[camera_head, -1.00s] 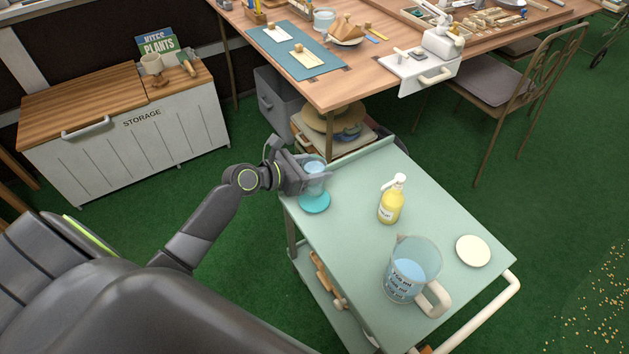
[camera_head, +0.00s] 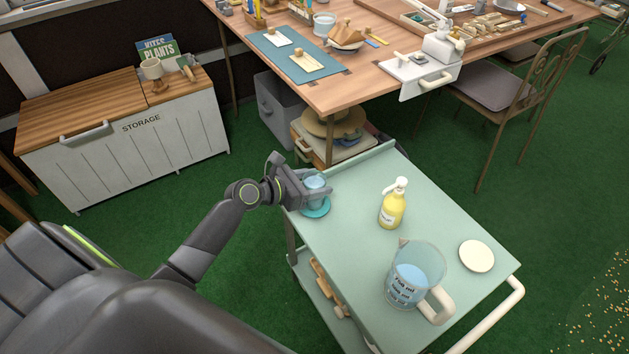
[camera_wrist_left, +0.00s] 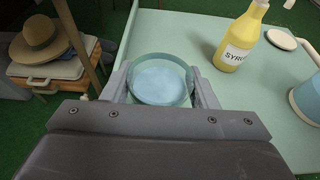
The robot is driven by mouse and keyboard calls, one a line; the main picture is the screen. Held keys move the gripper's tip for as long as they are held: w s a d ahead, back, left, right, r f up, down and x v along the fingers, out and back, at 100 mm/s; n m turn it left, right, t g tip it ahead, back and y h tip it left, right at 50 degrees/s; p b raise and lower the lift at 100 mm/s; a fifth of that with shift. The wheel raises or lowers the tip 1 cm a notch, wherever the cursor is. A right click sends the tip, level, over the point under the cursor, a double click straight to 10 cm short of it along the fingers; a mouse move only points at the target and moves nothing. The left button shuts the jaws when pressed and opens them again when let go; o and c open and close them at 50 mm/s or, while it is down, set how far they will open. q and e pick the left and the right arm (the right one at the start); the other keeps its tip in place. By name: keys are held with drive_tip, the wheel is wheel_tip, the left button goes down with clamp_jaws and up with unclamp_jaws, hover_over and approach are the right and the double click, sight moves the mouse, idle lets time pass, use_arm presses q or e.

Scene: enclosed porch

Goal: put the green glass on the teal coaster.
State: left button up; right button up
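The glass (camera_head: 316,184) is clear with a blue-green tint and sits between the fingers of my left gripper (camera_head: 312,190). The teal coaster (camera_head: 317,210) lies at the far left corner of the cart top, directly under the glass. In the left wrist view the glass (camera_wrist_left: 160,80) is upright with a pale blue inside, and the left gripper's fingers (camera_wrist_left: 160,92) press on both its sides. The coaster is hidden there. I cannot tell whether the glass's base touches the coaster. My right gripper is in neither view.
On the pale green cart (camera_head: 350,200) stand a yellow syrup bottle (camera_head: 392,206), a large measuring jug (camera_head: 415,275) and a round cream coaster (camera_head: 476,256). A wooden worktable (camera_head: 350,85) stands behind, and a storage chest (camera_head: 125,130) is at left. The cart's middle is clear.

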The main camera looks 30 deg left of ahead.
use_arm(q)
drive_tip(key=o, duration=0.3)
drive_tip(key=shift+o, duration=0.2)
